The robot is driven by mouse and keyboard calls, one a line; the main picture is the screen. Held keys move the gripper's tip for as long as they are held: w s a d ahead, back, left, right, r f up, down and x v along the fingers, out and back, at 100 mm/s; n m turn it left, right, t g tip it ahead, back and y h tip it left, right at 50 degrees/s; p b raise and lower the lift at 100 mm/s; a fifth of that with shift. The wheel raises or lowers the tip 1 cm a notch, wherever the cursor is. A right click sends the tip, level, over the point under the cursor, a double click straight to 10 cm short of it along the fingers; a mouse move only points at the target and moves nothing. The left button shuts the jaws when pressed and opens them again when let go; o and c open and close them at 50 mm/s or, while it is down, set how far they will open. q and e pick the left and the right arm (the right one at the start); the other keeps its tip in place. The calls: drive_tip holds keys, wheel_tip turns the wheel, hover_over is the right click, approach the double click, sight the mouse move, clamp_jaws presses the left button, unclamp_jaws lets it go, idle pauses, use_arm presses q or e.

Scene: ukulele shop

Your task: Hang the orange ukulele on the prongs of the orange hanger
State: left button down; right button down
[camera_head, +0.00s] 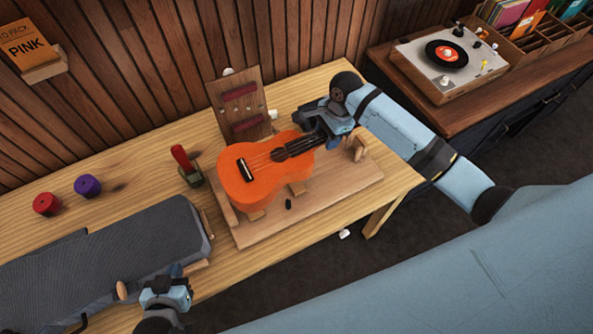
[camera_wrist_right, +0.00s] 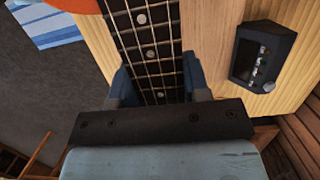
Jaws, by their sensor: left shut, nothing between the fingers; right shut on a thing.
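The orange ukulele (camera_head: 240,190) lies face up over a light wooden work board (camera_head: 335,197) on the table, its neck pointing right and away. My right gripper (camera_head: 325,125) is shut on its neck. In the right wrist view, the fingers grip both sides of the dark fretboard (camera_wrist_right: 148,40); the orange body (camera_wrist_right: 75,4) just shows at the top. I cannot tell whether the body rests on the board's wooden supports. My left gripper (camera_head: 178,274) is shut and empty at the table's front left. No orange hanger shows in either view.
A grey padded slab (camera_head: 110,255) lies at the front left. Red (camera_head: 46,204) and purple (camera_head: 88,186) spools and a red-handled tool (camera_head: 184,160) stand behind it. An upright wooden rack (camera_head: 238,95) is behind the ukulele. A record player (camera_head: 445,60) sits on the right cabinet.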

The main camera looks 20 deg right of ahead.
drive_tip(key=shift+a+v, duration=0.25)
drive_tip(key=shift+v, duration=1)
drive_tip(key=shift+r, duration=0.1)
